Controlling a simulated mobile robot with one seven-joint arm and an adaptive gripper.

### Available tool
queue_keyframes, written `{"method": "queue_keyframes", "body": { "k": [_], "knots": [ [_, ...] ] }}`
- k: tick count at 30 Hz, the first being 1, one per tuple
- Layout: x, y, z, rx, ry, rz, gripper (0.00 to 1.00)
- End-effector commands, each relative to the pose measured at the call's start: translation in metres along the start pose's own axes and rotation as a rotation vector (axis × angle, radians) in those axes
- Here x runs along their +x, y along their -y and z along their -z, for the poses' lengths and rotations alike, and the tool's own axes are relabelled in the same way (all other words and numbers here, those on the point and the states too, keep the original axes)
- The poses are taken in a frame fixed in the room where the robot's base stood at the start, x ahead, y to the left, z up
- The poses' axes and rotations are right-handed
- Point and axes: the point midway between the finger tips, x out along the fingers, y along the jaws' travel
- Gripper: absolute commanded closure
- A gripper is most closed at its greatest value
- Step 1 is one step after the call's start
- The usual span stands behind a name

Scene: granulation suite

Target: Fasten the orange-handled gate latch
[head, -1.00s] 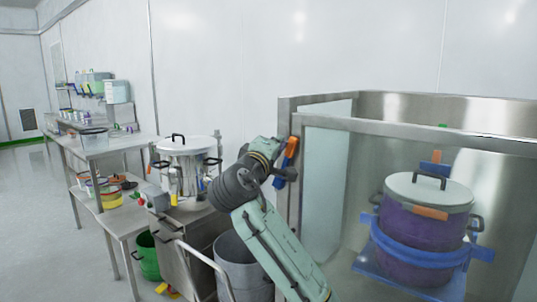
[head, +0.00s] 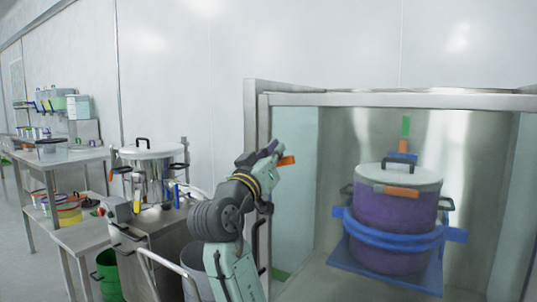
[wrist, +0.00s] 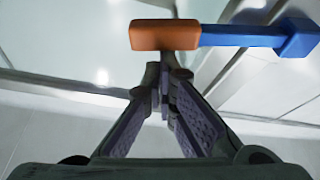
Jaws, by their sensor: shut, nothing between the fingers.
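The gate latch has an orange handle (wrist: 165,35) and a blue bar (wrist: 240,38); in the wrist view it lies nearly level across the top. In the head view the orange handle (head: 287,160) shows at the upper left of the metal-framed enclosure, just right of my gripper (head: 271,149). The blue part is mostly hidden there. In the wrist view my gripper (wrist: 167,72) is shut and empty, its fingertips just below the orange handle. I cannot tell whether they touch. A clear gate panel (head: 292,200) stands below the latch.
Inside the enclosure, a purple pot (head: 390,235) with a blue band sits on a blue base (head: 345,262). At left, a steel pot (head: 150,170) stands on a cart (head: 155,245). A grey bin (head: 195,262) is behind my arm. A green bucket (head: 107,275) sits on the floor.

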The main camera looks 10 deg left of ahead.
Motion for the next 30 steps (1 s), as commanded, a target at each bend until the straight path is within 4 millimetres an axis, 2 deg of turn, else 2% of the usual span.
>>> {"method": "queue_keyframes", "body": {
  "k": [1, 8, 15, 30],
  "knots": [
    [-0.003, 0.002, -0.009, 0.037, 0.001, -0.01, 1.0],
    [-0.009, -0.002, -0.024, 0.181, 0.0, -0.061, 1.0],
    [-0.011, -0.004, -0.033, 0.177, -0.001, -0.061, 1.0],
    [-0.012, -0.003, -0.038, 0.173, 0.005, -0.06, 1.0]
  ]
}}
